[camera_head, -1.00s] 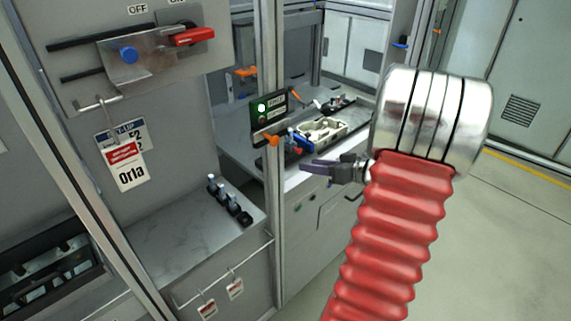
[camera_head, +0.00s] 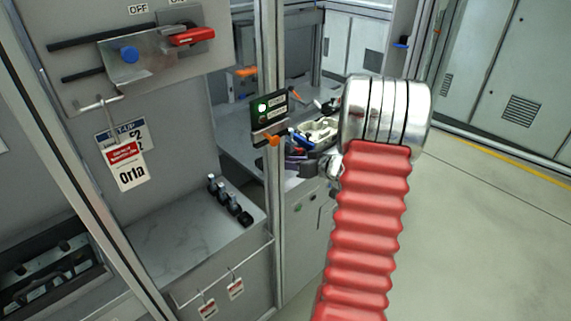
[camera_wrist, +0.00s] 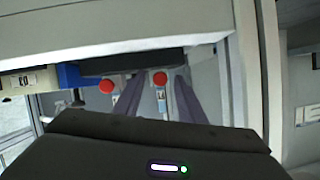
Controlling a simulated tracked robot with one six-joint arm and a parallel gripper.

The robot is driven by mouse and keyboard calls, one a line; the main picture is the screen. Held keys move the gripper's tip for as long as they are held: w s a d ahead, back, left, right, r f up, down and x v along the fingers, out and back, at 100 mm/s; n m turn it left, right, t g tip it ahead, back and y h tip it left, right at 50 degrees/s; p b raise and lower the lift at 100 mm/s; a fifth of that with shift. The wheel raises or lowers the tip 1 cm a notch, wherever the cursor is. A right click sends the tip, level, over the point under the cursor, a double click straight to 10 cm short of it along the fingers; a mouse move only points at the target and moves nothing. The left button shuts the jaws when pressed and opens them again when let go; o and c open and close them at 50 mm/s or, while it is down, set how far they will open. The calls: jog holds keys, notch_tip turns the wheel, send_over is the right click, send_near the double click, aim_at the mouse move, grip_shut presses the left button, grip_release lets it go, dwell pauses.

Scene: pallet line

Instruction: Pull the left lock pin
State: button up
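Two round red knobs, which look like the lock pins, show in the wrist view under a dark bar: a left one (camera_wrist: 107,87) and a right one (camera_wrist: 160,78). Small labelled strips hang below them. My gripper (camera_wrist: 157,90) is open, its two purple fingers pointing at the bar. The right knob lies in the gap between the fingers. The left knob is just outside the left finger. I cannot tell whether anything touches. In the head view my gripper (camera_head: 303,155) is at the workbench's front edge, partly hidden by my arm, and the knobs cannot be made out.
A pale beam (camera_wrist: 100,35) runs close above the fingers, with a blue block (camera_wrist: 72,76) at left. In the head view a metal post (camera_head: 270,200) and a small panel with a green light (camera_head: 268,108) stand left of my gripper. The floor (camera_head: 490,230) at right is clear.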

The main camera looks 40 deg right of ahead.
jog(key=shift+c, duration=0.2)
grip_shut()
dwell(0.4)
